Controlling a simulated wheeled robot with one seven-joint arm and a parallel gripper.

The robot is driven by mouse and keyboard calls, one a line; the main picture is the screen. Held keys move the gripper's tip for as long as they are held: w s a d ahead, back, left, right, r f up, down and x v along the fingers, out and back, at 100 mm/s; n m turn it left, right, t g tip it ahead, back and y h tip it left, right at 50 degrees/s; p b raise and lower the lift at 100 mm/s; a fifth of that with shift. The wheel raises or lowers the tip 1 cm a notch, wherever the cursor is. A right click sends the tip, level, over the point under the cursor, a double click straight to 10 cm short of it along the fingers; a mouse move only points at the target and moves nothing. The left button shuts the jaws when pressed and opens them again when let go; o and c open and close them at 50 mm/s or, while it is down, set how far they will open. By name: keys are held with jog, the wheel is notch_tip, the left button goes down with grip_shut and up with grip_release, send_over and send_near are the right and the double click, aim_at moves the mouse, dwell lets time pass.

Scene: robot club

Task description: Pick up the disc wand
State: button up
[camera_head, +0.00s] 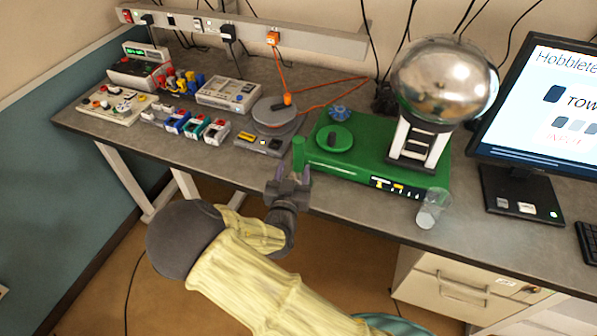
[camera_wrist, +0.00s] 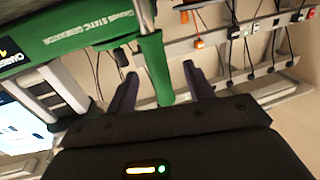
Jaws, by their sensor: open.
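My gripper (camera_head: 289,177) is open at the front edge of the table, just in front of an upright green rod (camera_head: 298,153). In the wrist view, the rod (camera_wrist: 156,68) shows between the two open fingers of my gripper (camera_wrist: 160,76), with a gap on each side. The rod stands at the left front corner of the green static generator base (camera_head: 375,176). A green disc (camera_head: 343,136) with a dark upright piece lies on that base. I cannot tell for sure whether the rod or the disc is the disc wand.
A large silver globe (camera_head: 444,78) stands on the generator base. A clear cup (camera_head: 432,209) is near the front edge. A monitor (camera_head: 545,110) is at the right. A grey round device (camera_head: 276,112) and several consoles and cartridges fill the left. An orange cable (camera_head: 330,83) crosses behind.

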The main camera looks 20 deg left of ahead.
aim_at(298, 162)
jog(key=w, duration=0.1)
jog(key=w+p, duration=0.1)
jog(key=w, duration=0.1)
jog(key=w+p, duration=0.1)
jog(key=shift+w+r, duration=0.25)
jog(key=shift+w, duration=0.1)
jog(key=shift+w+f, duration=0.15)
jog(key=shift+w, duration=0.1)
grip_shut()
dwell(0.4)
